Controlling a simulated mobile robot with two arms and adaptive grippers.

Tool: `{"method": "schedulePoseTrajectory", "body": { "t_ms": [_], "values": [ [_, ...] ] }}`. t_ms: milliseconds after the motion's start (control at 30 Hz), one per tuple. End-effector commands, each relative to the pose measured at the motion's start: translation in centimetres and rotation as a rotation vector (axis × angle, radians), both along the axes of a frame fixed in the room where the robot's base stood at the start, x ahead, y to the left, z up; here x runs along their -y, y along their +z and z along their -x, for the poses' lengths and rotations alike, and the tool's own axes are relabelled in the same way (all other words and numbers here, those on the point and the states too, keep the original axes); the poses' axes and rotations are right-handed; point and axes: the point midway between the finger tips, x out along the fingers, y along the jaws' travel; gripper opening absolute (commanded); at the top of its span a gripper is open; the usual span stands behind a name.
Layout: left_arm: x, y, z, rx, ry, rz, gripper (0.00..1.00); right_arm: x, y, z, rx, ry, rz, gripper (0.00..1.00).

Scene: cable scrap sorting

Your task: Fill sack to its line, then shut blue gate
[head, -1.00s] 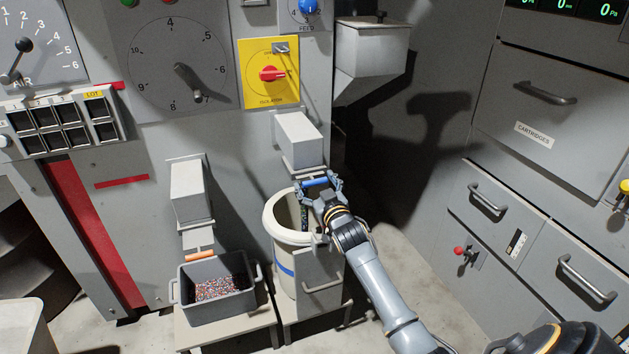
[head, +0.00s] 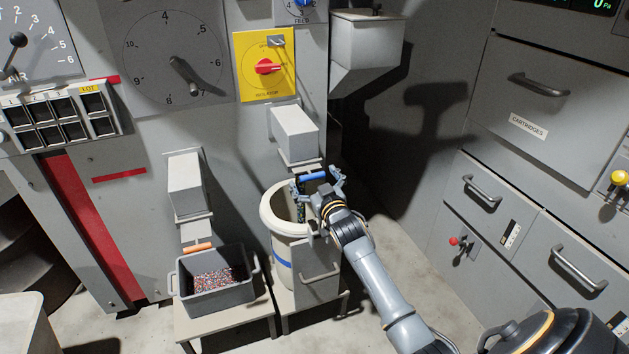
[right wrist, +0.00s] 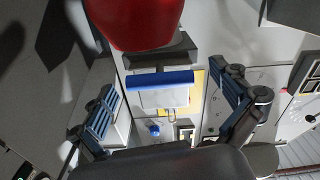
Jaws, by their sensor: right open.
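The white sack (head: 283,225) stands open under the right-hand chute, with a blue line (head: 281,257) around its outside. A dark greenish speckled streak (head: 300,213) shows below the chute, inside the sack's mouth. The fill level against the line cannot be seen. The blue gate handle (head: 313,176) is a short bar at the chute's lower end. My right gripper (head: 318,184) is open at this bar, its fingers on either side. In the right wrist view the blue bar (right wrist: 160,81) lies between the spread fingers, with gaps on both sides. My left gripper is out of view.
A grey bin (head: 216,295) of coloured granules stands left of the sack, under a chute with an orange bar (head: 196,247). A yellow isolator panel (head: 266,66) is above. Drawers (head: 520,105) line the right. A large red shape (right wrist: 140,22) crosses the top of the wrist view.

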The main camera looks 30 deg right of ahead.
Motion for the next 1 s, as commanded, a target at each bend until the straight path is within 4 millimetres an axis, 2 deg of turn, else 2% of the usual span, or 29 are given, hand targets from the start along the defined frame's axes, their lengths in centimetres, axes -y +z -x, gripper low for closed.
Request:
{"method": "schedulePoseTrajectory", "body": {
  "t_ms": [167, 600, 800, 1000],
  "values": [
    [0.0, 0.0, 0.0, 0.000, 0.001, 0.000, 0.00, -0.4, -0.1, 1.4, -0.001, 0.001, 0.000, 1.00],
    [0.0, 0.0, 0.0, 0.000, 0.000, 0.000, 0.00, -2.3, -0.1, 9.8, -0.003, -0.001, -0.001, 1.00],
    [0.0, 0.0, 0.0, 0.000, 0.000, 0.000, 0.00, -2.7, -0.1, 11.5, -0.002, 0.000, 0.000, 1.00],
    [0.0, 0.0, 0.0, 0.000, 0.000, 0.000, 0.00, -2.8, 0.0, 11.7, -0.001, -0.001, 0.000, 1.00]
  ]
}}
